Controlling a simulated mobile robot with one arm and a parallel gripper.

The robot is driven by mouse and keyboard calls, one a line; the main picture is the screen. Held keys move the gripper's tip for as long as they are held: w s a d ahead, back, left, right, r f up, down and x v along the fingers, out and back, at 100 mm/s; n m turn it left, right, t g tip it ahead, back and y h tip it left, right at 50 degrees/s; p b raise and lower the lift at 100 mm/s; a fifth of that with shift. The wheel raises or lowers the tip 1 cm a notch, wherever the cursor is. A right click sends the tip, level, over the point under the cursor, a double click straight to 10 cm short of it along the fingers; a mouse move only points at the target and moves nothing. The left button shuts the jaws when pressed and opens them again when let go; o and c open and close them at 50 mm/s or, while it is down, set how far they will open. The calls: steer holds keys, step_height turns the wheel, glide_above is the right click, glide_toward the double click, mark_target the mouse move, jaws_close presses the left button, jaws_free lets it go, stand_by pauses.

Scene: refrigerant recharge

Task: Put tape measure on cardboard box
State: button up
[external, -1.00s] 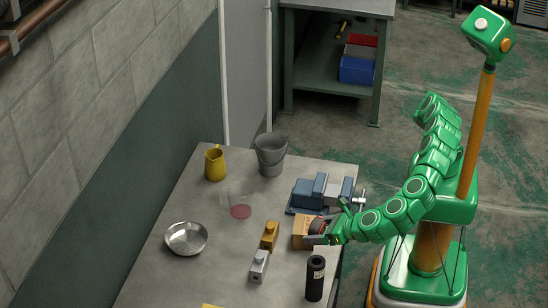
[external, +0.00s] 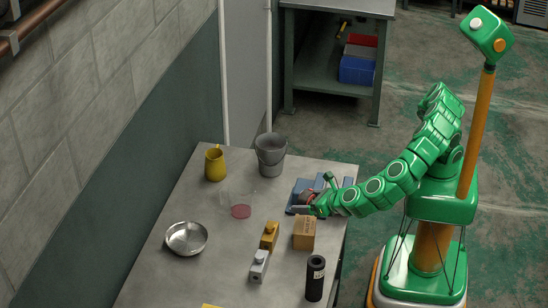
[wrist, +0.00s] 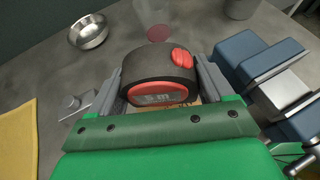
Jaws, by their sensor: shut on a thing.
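The tape measure (wrist: 160,72), black with red parts and a "5 m" label, is between the fingers of my gripper (wrist: 158,90) in the wrist view. The cardboard box (external: 304,235) stands on the table, just nearer the camera than my gripper. Its top looks bare. A little brown cardboard shows below the tape measure in the wrist view. My gripper appears raised above the table.
The blue vise (wrist: 262,62) is close to the right of my gripper. A yellow block (external: 269,236) and a grey block (external: 259,266) stand left of the box, a black cylinder (external: 315,278) nearer. A bucket (external: 270,155), yellow jug (external: 214,163) and metal bowl (external: 186,238) are farther off.

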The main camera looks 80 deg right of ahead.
mark_target(305, 225)
steer(key=shift+f, duration=3.7)
steer(key=o, duration=1.1)
steer(key=shift+f, duration=0.1)
steer(key=v, duration=1.2)
